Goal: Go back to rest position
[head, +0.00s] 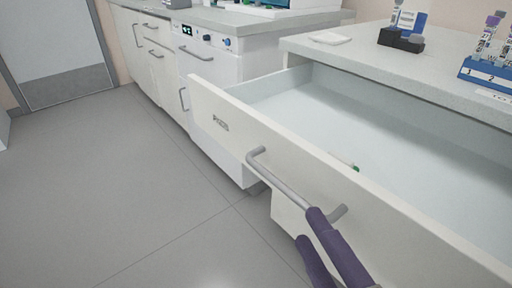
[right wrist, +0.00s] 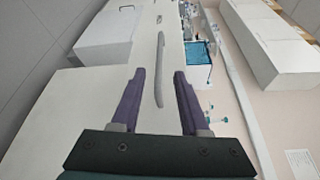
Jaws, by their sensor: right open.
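My right gripper (head: 309,226) has two purple fingers and comes in from the bottom of the head view, at the front of the pulled-out white drawer (head: 227,103). Its fingertips are close to the grey bar handle (head: 277,181), and one finger overlaps the bar's right part. In the right wrist view the gripper (right wrist: 160,74) is open, with the handle (right wrist: 160,50) showing in the gap between the fingers and beyond their tips. I cannot tell whether a finger touches the bar. My left gripper is not in view.
A small green-capped item (head: 354,167) lies in the open drawer. On the counter (head: 370,66) stand a black holder (head: 400,41), a blue tube rack (head: 482,75) and a flat white item (head: 330,38). Grey floor (head: 110,190) is clear on the left.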

